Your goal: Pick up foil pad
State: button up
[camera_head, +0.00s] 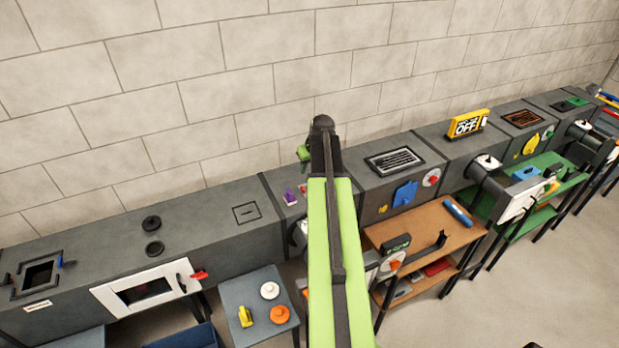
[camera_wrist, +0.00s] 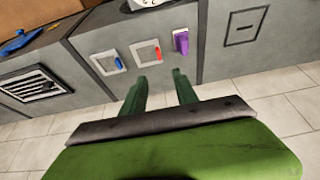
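I cannot make out a thing that is surely the foil pad in either view. My gripper (camera_wrist: 160,82) shows in the wrist view with its two green fingers apart and nothing between them. It hangs over the grey duct, beyond the fingertips of which are a panel with a blue lever (camera_wrist: 118,62), a panel with a red lever (camera_wrist: 157,54) and a purple block (camera_wrist: 181,41). In the head view my green arm reaches up the middle and hides part of the duct.
A small grey table (camera_head: 253,297) holds a white disc (camera_head: 269,290), an orange disc (camera_head: 279,314) and a yellow bottle-like thing (camera_head: 246,316). A brown table (camera_head: 422,236) carries a blue cylinder (camera_head: 458,212). A green table (camera_head: 545,190) stands farther right. The brick wall runs behind the duct.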

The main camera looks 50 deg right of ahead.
jog(key=b, duration=1.2)
send_over(303, 189)
jog(key=s, duration=0.2)
jog(key=f, duration=1.1)
jog(key=shift+a+f, duration=0.3)
jog(key=shift+a, duration=0.1)
jog(key=shift+f, duration=0.1)
jog(key=shift+w, duration=0.1)
jog(key=b+x, duration=0.4)
jog(key=x, duration=0.1)
jog(key=shift+d+f+b, duration=0.1)
jog(key=shift+b, duration=0.25)
grip_shut()
